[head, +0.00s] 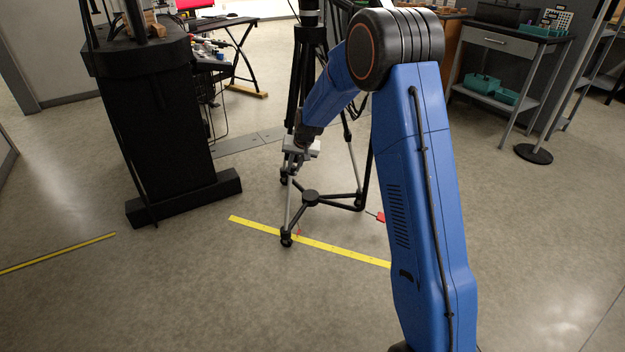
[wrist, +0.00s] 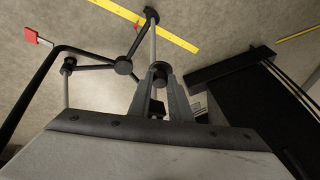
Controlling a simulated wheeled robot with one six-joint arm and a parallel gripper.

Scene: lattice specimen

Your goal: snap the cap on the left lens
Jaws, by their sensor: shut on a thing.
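My gripper (head: 291,163) hangs in front of a black tripod in the head view, with its fingers pointing down toward the floor. In the wrist view my gripper (wrist: 161,82) has its two grey fingers close together. A small dark piece (wrist: 157,109) shows between them, and they are shut on it. It may be the cap, but its shape is too small and shadowed to tell. The left lens is not recognizable in either view. The top of the tripod is cut off by the upper edge of the head view.
The wheeled tripod base (head: 310,198) stands close to my gripper. A black pedestal (head: 155,125) is at the left. Yellow floor tape (head: 310,243) crosses the floor in front. A grey table (head: 512,45) stands at the back right.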

